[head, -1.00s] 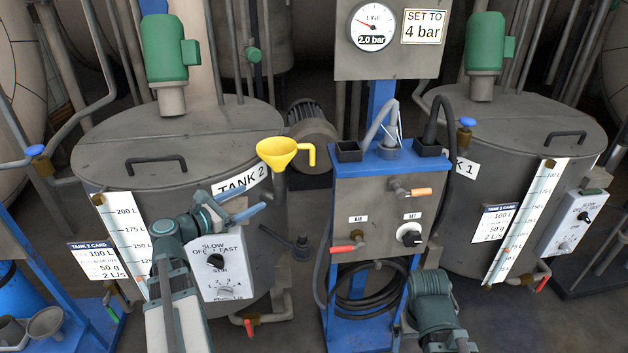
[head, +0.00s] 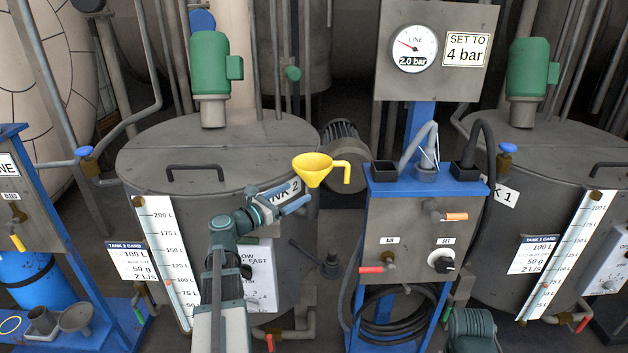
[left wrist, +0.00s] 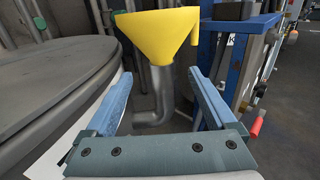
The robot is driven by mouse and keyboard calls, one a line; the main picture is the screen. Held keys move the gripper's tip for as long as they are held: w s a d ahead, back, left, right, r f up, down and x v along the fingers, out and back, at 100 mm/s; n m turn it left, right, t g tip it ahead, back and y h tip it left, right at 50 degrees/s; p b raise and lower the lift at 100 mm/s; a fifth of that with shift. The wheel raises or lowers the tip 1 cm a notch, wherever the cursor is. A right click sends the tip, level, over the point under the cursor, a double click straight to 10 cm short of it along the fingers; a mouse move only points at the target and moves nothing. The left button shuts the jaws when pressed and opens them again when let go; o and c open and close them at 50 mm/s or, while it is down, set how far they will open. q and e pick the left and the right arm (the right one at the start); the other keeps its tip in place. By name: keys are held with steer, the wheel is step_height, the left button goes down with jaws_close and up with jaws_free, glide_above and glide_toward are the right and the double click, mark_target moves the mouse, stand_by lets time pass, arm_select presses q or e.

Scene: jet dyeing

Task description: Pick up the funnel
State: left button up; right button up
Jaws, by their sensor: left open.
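The yellow funnel (head: 313,170) has a wide cone and a hooked handle on its right. It sits upright on top of a bent grey pipe beside Tank 2, and its spout is hidden in the pipe. In the left wrist view the funnel (left wrist: 160,37) is straight ahead, beyond and above the fingertips. My left gripper (head: 302,196) is open and empty, just below and left of the funnel in the head view. Its two blue fingers (left wrist: 160,76) are spread to either side of the pipe in the picture. My right gripper is not in view.
Tank 2 (head: 180,190) stands left of the funnel. A blue-framed control stand (head: 420,215) with valves and hoses is close on the right. A grey funnel (head: 76,318) lies on a low blue shelf at lower left. Tank 1 (head: 490,260) is further right.

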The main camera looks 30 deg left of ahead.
mark_target(308, 185)
arm_select(q)
steer(key=shift+x, duration=2.75)
steer(key=shift+s+d+r, duration=0.1)
steer(key=shift+r, duration=0.05)
jaws_close()
